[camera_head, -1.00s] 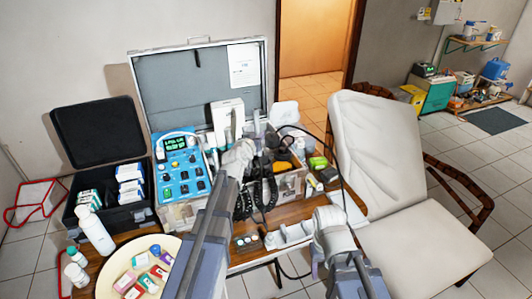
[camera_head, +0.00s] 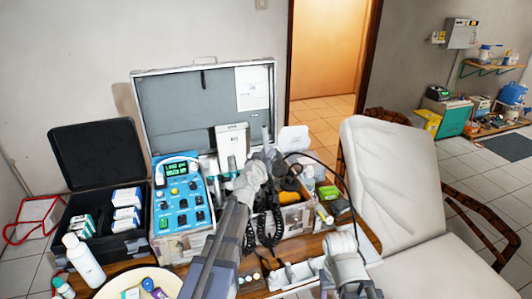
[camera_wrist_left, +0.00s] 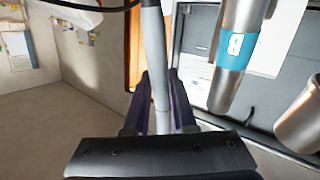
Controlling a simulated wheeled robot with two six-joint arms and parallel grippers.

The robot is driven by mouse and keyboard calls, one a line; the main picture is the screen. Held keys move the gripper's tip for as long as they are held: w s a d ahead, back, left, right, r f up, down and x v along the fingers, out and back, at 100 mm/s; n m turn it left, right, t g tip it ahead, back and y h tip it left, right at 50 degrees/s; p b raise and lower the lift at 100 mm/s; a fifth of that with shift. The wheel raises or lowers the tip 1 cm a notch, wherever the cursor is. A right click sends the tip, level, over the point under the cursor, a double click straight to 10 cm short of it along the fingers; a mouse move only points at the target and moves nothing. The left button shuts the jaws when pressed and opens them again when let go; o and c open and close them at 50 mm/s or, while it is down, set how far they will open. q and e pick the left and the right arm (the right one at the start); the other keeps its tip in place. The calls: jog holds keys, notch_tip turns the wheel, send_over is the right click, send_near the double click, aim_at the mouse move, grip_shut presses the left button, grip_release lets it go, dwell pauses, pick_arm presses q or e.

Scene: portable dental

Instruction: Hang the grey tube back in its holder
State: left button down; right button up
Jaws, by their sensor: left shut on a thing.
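My left gripper (camera_head: 266,156) is above the middle of the open case, reaching in from the front. In the left wrist view, my left gripper (camera_wrist_left: 160,100) is shut on the grey tube (camera_wrist_left: 154,45), a slim pale shaft running up between the fingers. In the head view the grey tube (camera_head: 265,134) shows only as a short piece above the gripper. To its right in the wrist view is a metal cylinder (camera_wrist_left: 240,35) with a blue band marked B, apart from the tube. A second metal cylinder (camera_wrist_left: 302,122) is at the right edge. I cannot make out my right gripper's fingers.
A blue control unit (camera_head: 180,200) stands left of the gripper, with a white box (camera_head: 232,143) behind. Black coiled cords (camera_head: 250,235) hang in front. A case lid (camera_head: 190,95) stands open behind. The white chair (camera_head: 385,170) is right. A round tray (camera_head: 105,285) is front left.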

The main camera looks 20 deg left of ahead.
pick_arm(q)
jog(key=shift+f, duration=0.2)
jog(key=shift+s+f, duration=0.1)
pick_arm(e)
jog(key=shift+f, duration=0.25)
pick_arm(q)
jog(key=shift+s+d+f, duration=0.15)
jog(key=shift+s+f, duration=0.05)
jog(key=shift+f, duration=0.05)
pick_arm(e)
jog(key=shift+f, duration=0.25)
pick_arm(q)
jog(key=shift+f+b, duration=0.25)
jog(key=shift+b, duration=0.15)
pick_arm(e)
jog(key=shift+f, duration=0.25)
pick_arm(q)
jog(key=shift+s+d+f+b, duration=0.15)
jog(key=shift+s+f+b, duration=0.05)
jog(key=shift+f+b, duration=0.4)
jog(key=shift+s+d+f+b, duration=0.15)
jog(key=shift+s+f+b, duration=0.05)
jog(key=shift+f+b, duration=0.45)
jog(key=shift+s+d+f+b, duration=0.15)
jog(key=shift+s+f+b, duration=0.05)
jog(key=shift+f+b, duration=0.4)
pick_arm(e)
jog(key=shift+f, duration=1.85)
jog(key=shift+f, duration=0.1)
